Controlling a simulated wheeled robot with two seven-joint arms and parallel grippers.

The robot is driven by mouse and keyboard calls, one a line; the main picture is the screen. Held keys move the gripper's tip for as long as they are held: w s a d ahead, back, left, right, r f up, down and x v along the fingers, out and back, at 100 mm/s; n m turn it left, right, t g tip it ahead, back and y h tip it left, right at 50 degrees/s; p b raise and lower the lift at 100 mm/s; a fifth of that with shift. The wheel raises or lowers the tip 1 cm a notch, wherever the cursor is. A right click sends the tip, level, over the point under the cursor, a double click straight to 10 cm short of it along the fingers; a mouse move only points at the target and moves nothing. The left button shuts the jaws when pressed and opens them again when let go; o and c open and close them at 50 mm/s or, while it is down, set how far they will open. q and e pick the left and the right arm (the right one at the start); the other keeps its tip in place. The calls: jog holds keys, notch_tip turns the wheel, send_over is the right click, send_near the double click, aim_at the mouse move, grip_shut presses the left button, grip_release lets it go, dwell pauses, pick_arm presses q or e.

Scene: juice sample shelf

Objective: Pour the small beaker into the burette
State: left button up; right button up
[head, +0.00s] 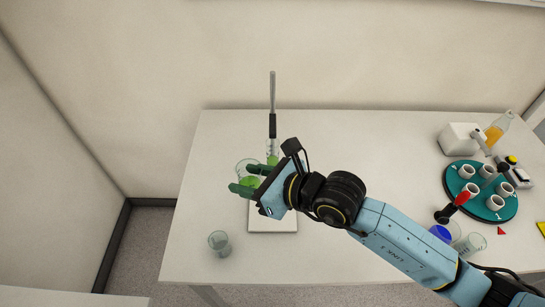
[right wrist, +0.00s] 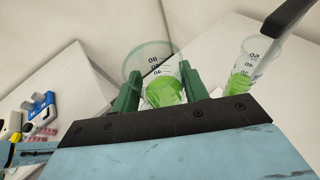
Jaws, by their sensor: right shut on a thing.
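The small beaker (head: 247,166) is clear glass with bright green liquid in it. My right gripper (head: 249,180) is shut on it, one green finger on each side. The right wrist view also shows the beaker (right wrist: 150,62) between the fingers, with the liquid inside; its exact tilt is hard to judge. The burette (head: 272,147) is a clear graduated tube just right of the beaker, on a stand with a grey rod and a white base (head: 272,222). It shows in the right wrist view (right wrist: 247,70) with green liquid in it, apart from the beaker. My left gripper is not in view.
A glass beaker (head: 219,243) stands at the table's front left. At the right are a teal round rack (head: 480,208) with several white cups, a bottle of orange liquid (head: 497,130), a blue-filled beaker (head: 440,233) and another glass (head: 474,243). The table's left part is mostly clear.

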jog(key=shift+s+a+f+n, duration=0.1)
jog(key=shift+s+a+n, duration=0.05)
jog(key=shift+s+n, duration=0.15)
jog(key=shift+s+a+r, duration=0.45)
jog(key=shift+s+r, duration=0.3)
jog(key=shift+s, duration=0.1)
jog(key=shift+s+a+r, duration=0.45)
jog(key=shift+s+r, duration=0.3)
jog(key=shift+s, duration=0.05)
dwell(1.6)
